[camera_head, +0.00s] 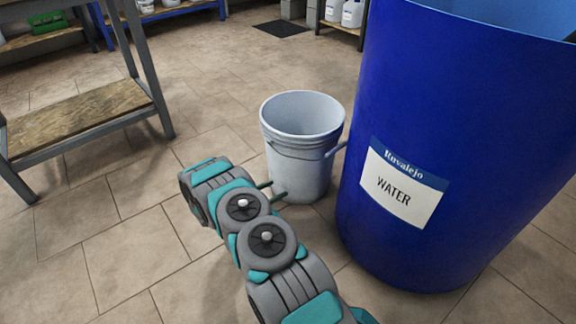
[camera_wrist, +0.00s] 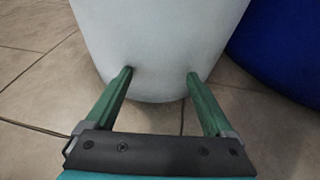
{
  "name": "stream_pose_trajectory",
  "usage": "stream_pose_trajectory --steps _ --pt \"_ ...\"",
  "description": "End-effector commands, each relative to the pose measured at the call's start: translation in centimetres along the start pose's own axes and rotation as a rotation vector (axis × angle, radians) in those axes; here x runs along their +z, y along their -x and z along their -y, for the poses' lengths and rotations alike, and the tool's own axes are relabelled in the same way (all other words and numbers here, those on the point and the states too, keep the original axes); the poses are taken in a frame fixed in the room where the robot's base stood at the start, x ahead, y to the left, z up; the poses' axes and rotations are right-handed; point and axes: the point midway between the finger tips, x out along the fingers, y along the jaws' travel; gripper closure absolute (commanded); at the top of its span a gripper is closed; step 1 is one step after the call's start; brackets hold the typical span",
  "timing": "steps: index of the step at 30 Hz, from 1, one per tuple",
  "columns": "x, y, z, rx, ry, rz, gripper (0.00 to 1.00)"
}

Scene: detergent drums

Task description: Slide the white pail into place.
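The white pail (camera_head: 300,165) stands upright and open-topped on the tiled floor, just left of the large blue drum (camera_head: 400,130) labelled WATER. A grey handle piece reaches from the pail's right side toward the drum. My gripper (camera_head: 277,190) is low at the pail's near left side. In the wrist view the pail's wall (camera_wrist: 160,45) fills the upper middle. The two green fingers of my gripper (camera_wrist: 161,75) are spread apart with nothing between them. Their tips are at the wall; I cannot tell whether they touch it. The pail's inside bottom is hidden.
A metal workbench with a wooden lower shelf (camera_head: 80,120) stands at the left. Shelves with white jugs (camera_head: 345,12) and a dark mat (camera_head: 282,29) are at the back. The floor (camera_head: 225,75) behind and left of the pail is clear. The blue drum (camera_wrist: 280,50) blocks the right.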

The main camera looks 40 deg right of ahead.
Motion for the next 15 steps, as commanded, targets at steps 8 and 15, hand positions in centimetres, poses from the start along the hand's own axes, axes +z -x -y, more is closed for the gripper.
stream_pose_trajectory --steps 8,15 --pt "0.4 -1.6 0.1 -0.002 -0.001 0.000 0.12" --pt "0.8 -3.0 0.2 -0.003 -0.002 0.000 0.12"
